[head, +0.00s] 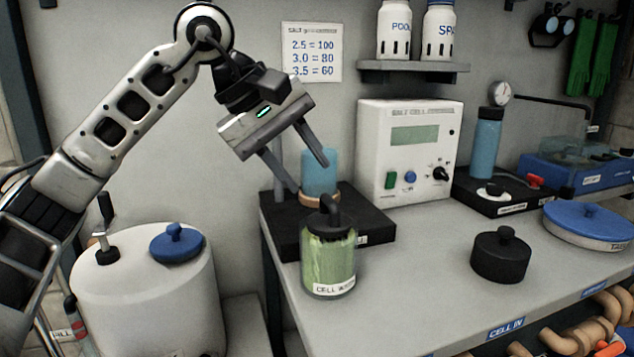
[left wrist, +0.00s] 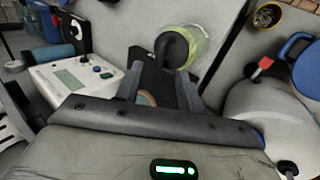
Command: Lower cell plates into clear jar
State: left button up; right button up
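The clear jar (head: 328,280), labelled "CELL" with the rest unreadable, stands upright at the counter's front left. Green, plate-like content fills its inside, and a black bent handle (head: 330,212) rises from its top. I cannot tell the plates apart from the jar's content. In the left wrist view the handle (left wrist: 172,46) and the jar's yellow-green rim (left wrist: 198,44) show beyond the fingers. My left gripper (head: 311,177) is open and empty, tilted downward above and slightly behind the jar, apart from the handle. My right gripper is not in view.
A black stand (head: 284,227) with a light-blue cylinder (head: 320,172) is behind the jar. A white salt cell box (head: 408,150) stands behind it to the right. A black knobbed lid (head: 500,257) lies right of the jar. A white tank (head: 150,295) stands left of the counter.

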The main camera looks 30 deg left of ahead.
pick_arm(q)
jog(key=p+v, duration=0.1)
jog(key=v, duration=0.9)
jog(key=shift+r, duration=0.3)
jog(key=shift+s+a, duration=0.1)
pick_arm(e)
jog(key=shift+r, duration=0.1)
